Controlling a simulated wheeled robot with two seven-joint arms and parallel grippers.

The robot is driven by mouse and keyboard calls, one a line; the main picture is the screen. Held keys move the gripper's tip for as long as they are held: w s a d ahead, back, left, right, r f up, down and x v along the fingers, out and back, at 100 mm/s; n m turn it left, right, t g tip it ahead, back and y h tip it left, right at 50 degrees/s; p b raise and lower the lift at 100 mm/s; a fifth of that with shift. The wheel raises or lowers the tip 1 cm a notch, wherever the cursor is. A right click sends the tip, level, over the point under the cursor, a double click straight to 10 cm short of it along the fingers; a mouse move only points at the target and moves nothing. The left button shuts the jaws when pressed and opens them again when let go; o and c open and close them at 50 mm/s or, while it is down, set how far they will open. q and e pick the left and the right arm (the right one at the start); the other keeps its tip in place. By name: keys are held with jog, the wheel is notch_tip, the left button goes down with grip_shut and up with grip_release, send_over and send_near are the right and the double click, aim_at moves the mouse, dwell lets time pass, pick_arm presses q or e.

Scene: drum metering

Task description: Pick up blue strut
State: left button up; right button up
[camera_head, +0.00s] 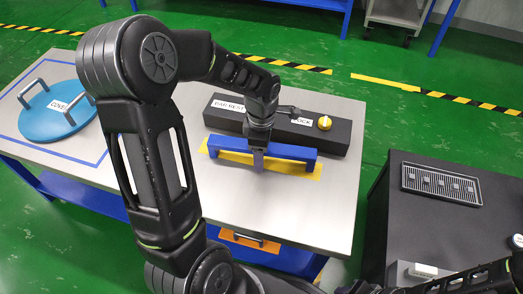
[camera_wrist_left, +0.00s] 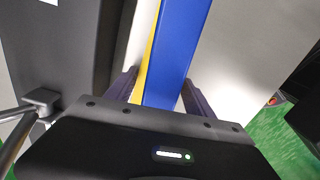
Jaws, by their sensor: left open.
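The blue strut (camera_head: 291,151) is a long bar with a foot at each end. It lies on the yellow marked patch (camera_head: 313,173) of the table, in front of a black block. My left gripper (camera_head: 259,160) reaches down at the strut's middle. In the left wrist view the strut (camera_wrist_left: 178,60) runs between the two open fingers of my left gripper (camera_wrist_left: 158,88), with space on both sides; whether a finger touches it I cannot tell. Part of my right arm shows at the lower right, but its gripper is not in view.
A blue round cover (camera_head: 38,122) with handles lies at the left of the table. A dark cabinet (camera_head: 425,225) with a grate (camera_head: 441,184) stands at right. The table's right front is clear.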

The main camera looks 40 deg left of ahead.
pick_arm(q)
jog(key=shift+c, duration=0.4)
grip_shut()
dwell(0.6)
